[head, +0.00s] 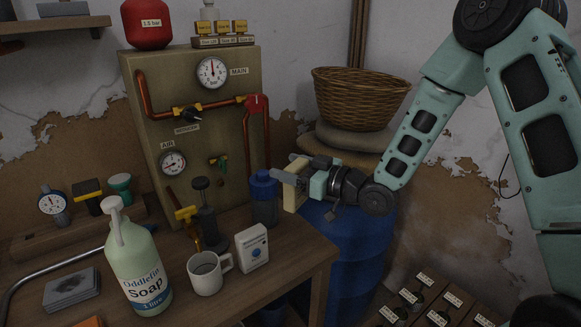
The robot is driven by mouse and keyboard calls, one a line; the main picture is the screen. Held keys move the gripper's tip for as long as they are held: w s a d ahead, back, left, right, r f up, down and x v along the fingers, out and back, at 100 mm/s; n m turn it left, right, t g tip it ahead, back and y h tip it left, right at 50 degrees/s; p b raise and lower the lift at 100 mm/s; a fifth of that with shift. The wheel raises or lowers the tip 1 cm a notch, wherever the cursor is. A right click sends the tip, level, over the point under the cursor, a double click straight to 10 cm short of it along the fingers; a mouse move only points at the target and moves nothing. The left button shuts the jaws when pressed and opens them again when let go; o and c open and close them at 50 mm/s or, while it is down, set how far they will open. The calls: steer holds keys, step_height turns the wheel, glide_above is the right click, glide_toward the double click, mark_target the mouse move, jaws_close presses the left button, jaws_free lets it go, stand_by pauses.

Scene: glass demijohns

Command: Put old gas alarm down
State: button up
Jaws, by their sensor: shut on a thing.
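My gripper (283,168) is shut on a cream-yellow boxy thing, which looks like the old gas alarm (291,192). It is held upright, to the right of the blue bottle and near the panel's lower right edge. The fingers hide part of it, and I cannot tell whether it touches anything below.
The blue bottle (264,200) and white mug (207,274) stand on the bench, with a soap bottle (137,262) at the left. A blue drum (350,245) is beside the bench, below a wicker basket (360,97). The gauge panel (228,120) rises behind. Crated bottles (437,301) stand lower right.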

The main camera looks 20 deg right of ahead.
step_height(320, 180, down, 12)
steer(key=b, duration=1)
steer(key=shift+f+b, duration=0.25)
steer(key=shift+b, duration=0.1)
steer(key=shift+f+b, duration=0.25)
steer(key=shift+b, duration=0.2)
stand_by(0.9)
steer(key=shift+f+b, duration=0.45)
steer(key=shift+f, duration=0.05)
steer(key=o, duration=1.1)
steer(key=shift+o, duration=0.2)
steer(key=v, duration=0.9)
steer(key=shift+b, duration=0.35)
